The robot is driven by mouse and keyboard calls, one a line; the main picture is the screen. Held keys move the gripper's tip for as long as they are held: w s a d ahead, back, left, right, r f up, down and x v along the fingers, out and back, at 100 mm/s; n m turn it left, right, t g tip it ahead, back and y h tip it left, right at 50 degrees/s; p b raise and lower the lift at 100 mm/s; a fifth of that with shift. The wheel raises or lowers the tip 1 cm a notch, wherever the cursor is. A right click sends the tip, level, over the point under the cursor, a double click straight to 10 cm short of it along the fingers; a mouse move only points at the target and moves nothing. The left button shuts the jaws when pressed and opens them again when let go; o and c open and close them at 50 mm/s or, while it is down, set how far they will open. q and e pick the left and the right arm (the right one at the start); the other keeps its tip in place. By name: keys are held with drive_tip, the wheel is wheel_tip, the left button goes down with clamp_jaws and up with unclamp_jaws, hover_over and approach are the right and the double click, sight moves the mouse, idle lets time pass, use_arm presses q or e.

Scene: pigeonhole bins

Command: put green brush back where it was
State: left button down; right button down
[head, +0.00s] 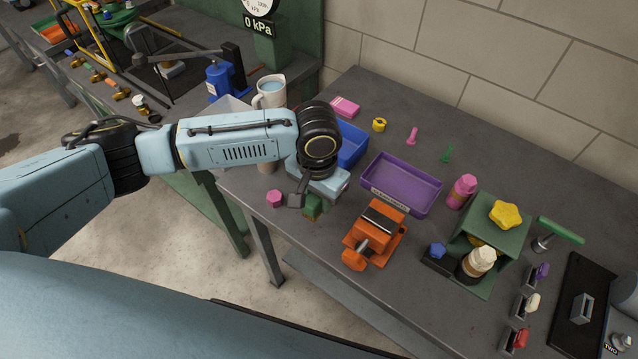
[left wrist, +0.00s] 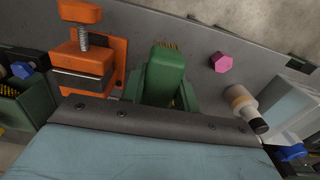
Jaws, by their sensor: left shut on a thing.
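The green brush (head: 314,206) is at the near edge of the workbench, below my left wrist. My left gripper (head: 304,201) is shut on it; one dark finger shows on its left side and the wrist hides its upper part. In the left wrist view the green brush (left wrist: 166,75) is seen from above, with tan bristles at its far end. I cannot tell whether it touches the bench. My right gripper is not in view.
An orange vise (head: 376,232) stands right of the brush, and a pink hexagonal piece (head: 275,198) lies left of it. A purple tray (head: 402,184) and a blue bin (head: 351,145) lie behind. A green open box (head: 508,243) with a yellow star (head: 506,214) on top stands farther right.

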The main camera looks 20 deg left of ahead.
use_arm(q)
drive_tip(key=shift+s+d+f, duration=0.1)
drive_tip(key=shift+s+d, duration=0.1)
drive_tip(key=shift+p, duration=0.85)
wheel_tip(320, 180, down, 7)
drive_tip(key=b, duration=0.3)
drive_tip(key=shift+f, duration=0.55)
drive_tip(key=shift+f+b, duration=0.55)
drive_tip(key=shift+f, duration=0.45)
drive_tip(key=c, duration=1.4)
unclamp_jaws()
drive_tip(key=shift+o, duration=0.2)
